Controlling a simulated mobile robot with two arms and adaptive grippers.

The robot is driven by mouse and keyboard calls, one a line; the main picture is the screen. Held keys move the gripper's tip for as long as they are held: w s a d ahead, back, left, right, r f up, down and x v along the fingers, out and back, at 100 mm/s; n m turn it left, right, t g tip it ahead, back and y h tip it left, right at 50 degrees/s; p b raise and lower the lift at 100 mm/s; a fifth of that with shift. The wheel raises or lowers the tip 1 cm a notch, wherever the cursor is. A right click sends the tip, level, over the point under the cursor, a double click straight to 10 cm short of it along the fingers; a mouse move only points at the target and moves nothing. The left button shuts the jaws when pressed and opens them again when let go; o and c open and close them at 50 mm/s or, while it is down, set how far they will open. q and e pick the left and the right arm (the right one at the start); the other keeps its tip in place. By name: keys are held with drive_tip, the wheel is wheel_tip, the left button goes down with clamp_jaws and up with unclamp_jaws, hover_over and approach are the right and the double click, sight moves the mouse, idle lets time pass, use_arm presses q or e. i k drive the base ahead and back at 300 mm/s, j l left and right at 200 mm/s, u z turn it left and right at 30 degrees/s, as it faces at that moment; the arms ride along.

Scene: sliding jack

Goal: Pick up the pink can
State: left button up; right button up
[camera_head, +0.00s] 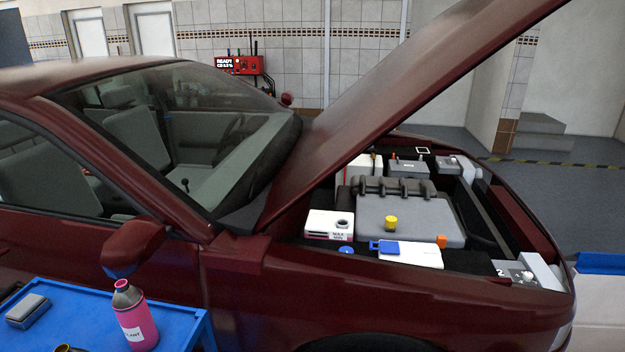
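The pink can (136,318) stands upright near the right side of a blue cart top (181,312) at the lower left. It has a grey neck, a pink cap and a white label whose text is only partly readable. Nothing is touching the can that I can see. Neither of my grippers shows in the head view.
A grey block (28,311) lies left of the can, and a dark round thing with a yellow rim (68,348) is cut off at the bottom edge. A dark red car (262,285) with its hood (410,85) raised stands close behind the cart.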

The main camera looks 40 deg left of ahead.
sight(128, 302)
drive_tip(key=u, duration=2.45)
drive_tip(key=z, duration=1.25)
drive_tip(key=u, duration=1.25)
drive_tip(key=k+l+z, duration=0.1)
drive_tip(key=l+z, duration=0.2)
drive_tip(key=l, duration=0.2)
drive_tip(key=k+l+z, duration=0.1)
drive_tip(key=l+z, duration=0.25)
drive_tip(key=l, duration=0.15)
